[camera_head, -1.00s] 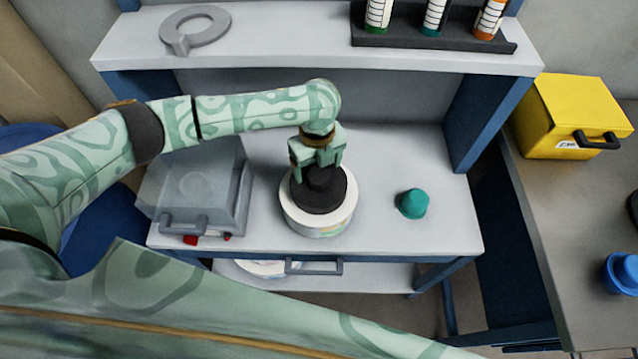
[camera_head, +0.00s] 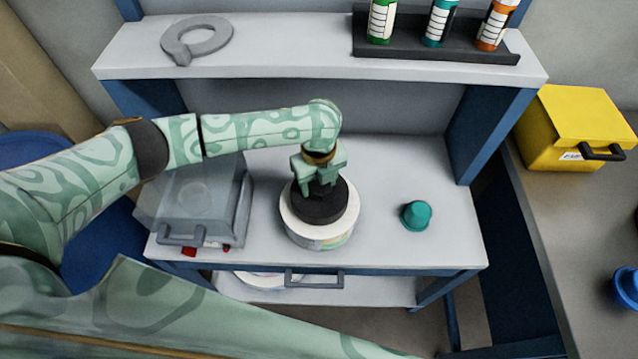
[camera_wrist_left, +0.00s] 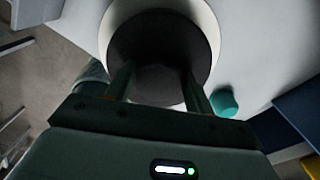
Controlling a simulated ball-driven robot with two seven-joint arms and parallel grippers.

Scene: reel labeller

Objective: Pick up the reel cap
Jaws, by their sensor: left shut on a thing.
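The reel cap (camera_head: 324,208) is a black disc with a raised middle, on top of a white reel (camera_head: 318,238) on the bench. My left gripper (camera_head: 319,186) points down over it and is shut on its raised middle, which the fingers partly hide. In the left wrist view the black reel cap (camera_wrist_left: 158,32) fills the space between and beyond the fingers of the left gripper (camera_wrist_left: 158,80), with the white reel (camera_wrist_left: 212,30) around it. I cannot tell whether the cap touches the reel. My right gripper is not in view.
A grey lidded box (camera_head: 192,205) is close on the left. The shelf (camera_head: 290,52) above holds a grey ring (camera_head: 222,38) and a bottle rack (camera_head: 435,46). A yellow box (camera_head: 570,120) stands right.

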